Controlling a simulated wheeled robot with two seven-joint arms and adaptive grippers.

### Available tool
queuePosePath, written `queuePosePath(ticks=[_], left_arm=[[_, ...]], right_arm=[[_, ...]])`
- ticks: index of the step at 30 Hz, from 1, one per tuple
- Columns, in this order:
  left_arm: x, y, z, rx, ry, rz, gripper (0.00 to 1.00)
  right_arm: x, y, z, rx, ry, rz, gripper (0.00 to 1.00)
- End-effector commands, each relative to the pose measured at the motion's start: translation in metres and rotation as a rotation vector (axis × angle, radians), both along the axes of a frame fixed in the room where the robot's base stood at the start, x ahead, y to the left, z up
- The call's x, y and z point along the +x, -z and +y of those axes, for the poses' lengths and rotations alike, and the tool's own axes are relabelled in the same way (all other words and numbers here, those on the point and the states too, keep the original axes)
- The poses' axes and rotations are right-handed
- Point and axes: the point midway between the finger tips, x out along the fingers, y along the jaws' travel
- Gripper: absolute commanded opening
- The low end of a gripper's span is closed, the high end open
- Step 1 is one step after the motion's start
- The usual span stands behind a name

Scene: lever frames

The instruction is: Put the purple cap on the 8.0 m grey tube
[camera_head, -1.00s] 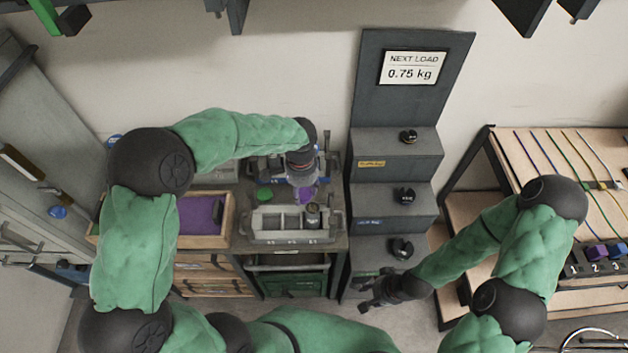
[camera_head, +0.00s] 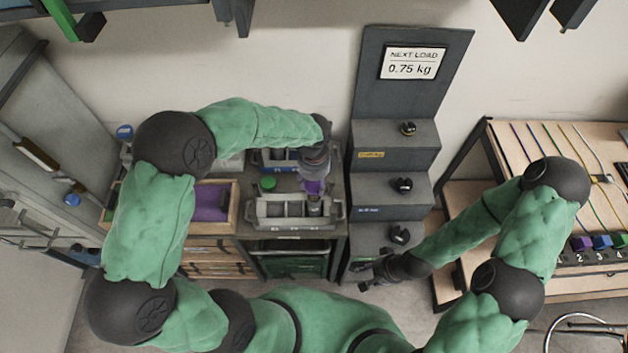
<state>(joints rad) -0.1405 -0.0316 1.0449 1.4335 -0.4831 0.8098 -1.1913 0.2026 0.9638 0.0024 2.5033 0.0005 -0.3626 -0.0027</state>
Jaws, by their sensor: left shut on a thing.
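My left gripper (camera_head: 314,178) is shut on the purple cap (camera_head: 314,188) and points down over the right end of a grey tray (camera_head: 289,225). A grey tube (camera_head: 314,207) stands in the tray's right part, just below the cap. I cannot tell whether cap and tube touch. The tray's labels are too small to read surely. My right gripper (camera_head: 366,274) is low, in front of the dark stepped stand, with its fingers apart and nothing between them.
A green cap (camera_head: 268,184) sits behind the tray, near a blue bin (camera_head: 272,157). A wooden box with a purple lining (camera_head: 210,203) is on the left. The dark stepped stand (camera_head: 395,158) with black knobs rises close on the right. A wooden table (camera_head: 540,140) is further right.

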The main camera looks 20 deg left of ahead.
Motion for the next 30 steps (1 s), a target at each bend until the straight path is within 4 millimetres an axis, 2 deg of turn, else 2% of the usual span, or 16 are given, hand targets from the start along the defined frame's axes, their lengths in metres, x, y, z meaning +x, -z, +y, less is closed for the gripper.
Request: queuePosePath(ticks=[16, 30], left_arm=[[0.0, 0.047, 0.0, 0.0, -0.002, 0.001, 0.33], [0.0, 0.053, 0.0, 0.0, -0.002, -0.001, 0.33]], right_arm=[[0.0, 0.035, 0.0, 0.0, 0.0, 0.0, 0.4], [0.0, 0.038, 0.0, 0.0, 0.0, 0.0, 0.4]])
